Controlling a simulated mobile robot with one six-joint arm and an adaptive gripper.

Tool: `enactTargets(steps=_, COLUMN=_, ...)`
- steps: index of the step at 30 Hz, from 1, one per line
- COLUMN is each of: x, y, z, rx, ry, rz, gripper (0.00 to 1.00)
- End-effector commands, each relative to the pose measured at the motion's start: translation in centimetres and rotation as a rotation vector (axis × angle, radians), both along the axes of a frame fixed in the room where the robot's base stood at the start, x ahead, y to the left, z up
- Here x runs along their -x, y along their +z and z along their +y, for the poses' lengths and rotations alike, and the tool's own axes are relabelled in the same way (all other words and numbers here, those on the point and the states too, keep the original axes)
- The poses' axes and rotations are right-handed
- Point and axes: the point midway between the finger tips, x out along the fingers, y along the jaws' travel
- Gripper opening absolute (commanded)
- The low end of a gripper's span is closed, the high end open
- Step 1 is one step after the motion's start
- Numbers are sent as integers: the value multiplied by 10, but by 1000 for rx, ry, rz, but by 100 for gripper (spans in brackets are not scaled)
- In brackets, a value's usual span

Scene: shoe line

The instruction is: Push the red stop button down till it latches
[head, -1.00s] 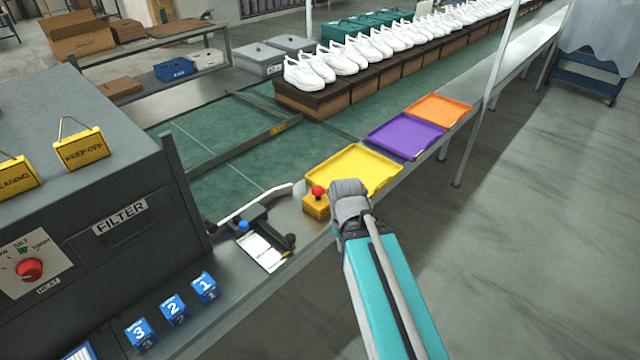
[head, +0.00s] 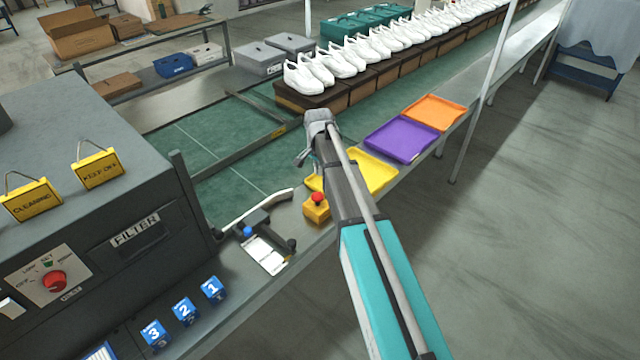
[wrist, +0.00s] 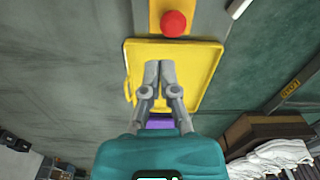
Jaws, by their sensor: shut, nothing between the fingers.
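The red stop button (head: 317,198) is a round red knob on a small yellow box (head: 316,211) on the bench, left of my arm in the head view. In the wrist view the red stop button (wrist: 173,23) is at the top middle, on the yellow box (wrist: 155,12). My gripper (wrist: 157,66) is shut and empty. In the wrist view it overlaps the yellow tray (wrist: 204,77), with its fingertips short of the button. In the head view my gripper (head: 305,158) is above the bench and apart from the button. My arm hides part of the tray.
Purple (head: 401,139) and orange (head: 438,112) trays lie further along the bench. A lever device with a white card (head: 263,253) stands left of the box. A grey machine (head: 90,240) with a red dial (head: 54,281) is at left. White shoes line the conveyor.

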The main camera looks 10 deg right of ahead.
Motion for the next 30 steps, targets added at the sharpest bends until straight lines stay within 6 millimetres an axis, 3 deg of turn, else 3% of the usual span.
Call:
enactTargets(steps=1, x=-15, y=7, z=0, rx=-1, ry=-31, rz=-2, gripper=0)
enactTargets(steps=6, x=-29, y=11, z=0, rx=-2, ry=-96, rz=-4, gripper=0)
enactTargets(steps=20, x=-29, y=9, z=-1, rx=-3, ry=-102, rz=-5, gripper=0)
enactTargets(steps=30, x=-30, y=-6, z=-1, rx=-2, ry=-102, rz=-4, gripper=0)
